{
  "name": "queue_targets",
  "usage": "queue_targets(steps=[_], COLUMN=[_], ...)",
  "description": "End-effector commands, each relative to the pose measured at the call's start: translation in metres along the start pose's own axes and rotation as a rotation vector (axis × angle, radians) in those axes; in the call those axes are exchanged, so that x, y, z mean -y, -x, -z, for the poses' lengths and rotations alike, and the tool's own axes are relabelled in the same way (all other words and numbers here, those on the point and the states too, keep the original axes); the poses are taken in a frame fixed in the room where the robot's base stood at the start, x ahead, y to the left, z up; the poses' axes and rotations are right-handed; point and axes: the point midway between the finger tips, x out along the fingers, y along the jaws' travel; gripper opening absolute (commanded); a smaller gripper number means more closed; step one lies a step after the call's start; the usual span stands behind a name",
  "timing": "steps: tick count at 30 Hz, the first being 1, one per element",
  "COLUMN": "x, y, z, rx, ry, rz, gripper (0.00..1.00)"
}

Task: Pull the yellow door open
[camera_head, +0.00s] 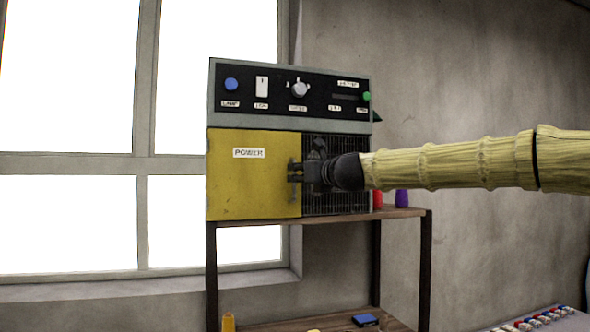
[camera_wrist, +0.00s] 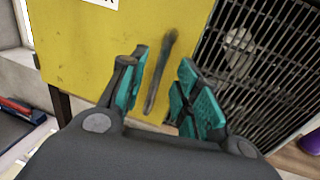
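The yellow door (camera_head: 250,180) marked POWER covers the left part of the front of a grey box and looks closed. It also fills the upper left of the wrist view (camera_wrist: 95,50). Its dark upright handle (camera_wrist: 161,72) is near the door's right edge. My gripper (camera_head: 298,172) is at the handle in the head view. In the wrist view its teal-padded fingers (camera_wrist: 165,92) are apart, one on each side of the handle's lower part. Gaps show between the handle and the pads. Whether either pad touches the handle is unclear.
A black grille (camera_wrist: 255,70) lies right of the door. A control panel (camera_head: 290,92) with knobs and a switch is above. The box stands on a wooden shelf (camera_head: 400,213), with a red object (camera_head: 377,200) and a purple object (camera_head: 402,198) at its right. A window is behind, left.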

Motion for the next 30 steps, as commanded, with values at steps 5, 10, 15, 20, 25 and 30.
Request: queue_targets(steps=[5, 10, 15, 20, 25, 30], x=[0.0, 0.0, 0.0, 0.0, 0.001, 0.001], y=[-0.022, -0.033, -0.037, -0.037, -0.037, -0.037], z=[-0.002, -0.001, 0.001, 0.001, 0.001, 0.001], rx=[-0.001, 0.0, -0.001, -0.001, 0.0, 0.0], ry=[0.001, 0.001, 0.001, 0.001, 0.001, 0.001], rz=[0.0, 0.0, 0.0, 0.0, 0.0, 0.001], gripper=[0.32, 0.32, 0.32, 0.32, 0.1, 0.0])
